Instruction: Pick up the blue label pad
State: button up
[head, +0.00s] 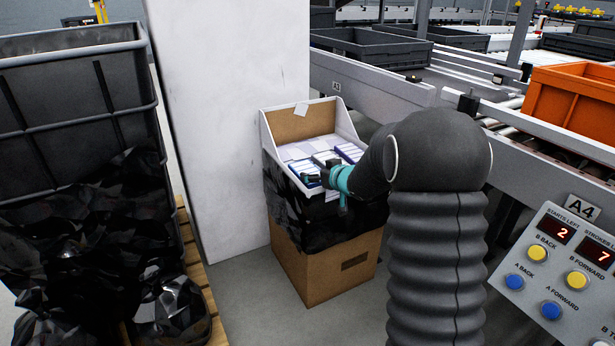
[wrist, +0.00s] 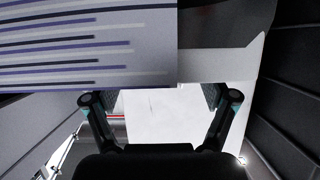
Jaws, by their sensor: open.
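Several white pads with blue edges lie in an open-fronted white bin (head: 268,128) on a cardboard box. One blue-edged pad (head: 350,151) lies at the right of the bin and another (head: 303,168) at the left front; I cannot tell which is the task's label pad. My gripper (head: 318,181) is at the bin's front edge, partly hidden by my arm. In the wrist view my gripper (wrist: 160,98) is open, its fingers apart with nothing seen held between them. A white surface with purple and black stripes (wrist: 85,45) fills the upper left, close to the camera.
The bin stands on a cardboard box (head: 315,275) draped in black plastic. A white pillar (head: 225,120) is close on its left, and a conveyor frame (head: 375,85) is behind and right. A control panel (head: 560,265) is at the lower right, a dark cart (head: 75,100) at the left.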

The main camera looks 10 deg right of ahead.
aim_at(307, 171)
jog(key=shift+b+x, duration=0.4)
jog(key=shift+x, duration=2.65)
jog(key=shift+a, duration=0.1)
jog(key=c, duration=0.9)
jog(key=shift+r, duration=0.1)
